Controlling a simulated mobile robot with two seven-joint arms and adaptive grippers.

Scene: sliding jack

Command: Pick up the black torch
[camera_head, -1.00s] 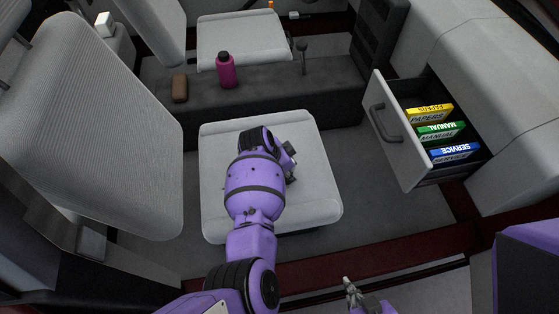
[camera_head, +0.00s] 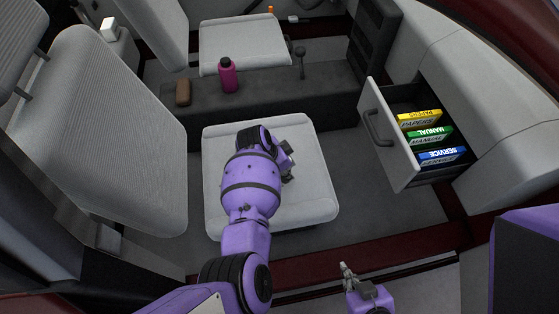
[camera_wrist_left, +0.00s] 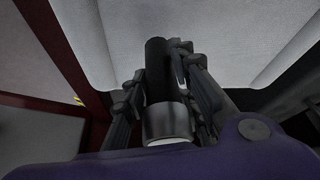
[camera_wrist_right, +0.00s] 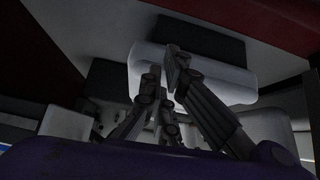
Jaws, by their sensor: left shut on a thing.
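The black torch (camera_wrist_left: 158,75) shows in the left wrist view as a dark cylinder with a silver-grey head and a pale lens end towards the camera. My left gripper (camera_wrist_left: 160,68) is shut on it, with a finger on each side. In the head view my left gripper (camera_head: 287,160) is over the near seat (camera_head: 225,190), and my own wrist hides most of it; the torch cannot be made out clearly there. My right gripper (camera_head: 346,268) is in front of the seat near the door sill. Its fingers are close together and empty in the right wrist view (camera_wrist_right: 166,62).
An open drawer (camera_head: 388,135) at the right holds yellow, green and blue booklets. A pink bottle (camera_head: 227,77) and a brown case (camera_head: 183,92) stand on the centre console (camera_head: 270,95). The tall seat back (camera_head: 100,130) is at the left.

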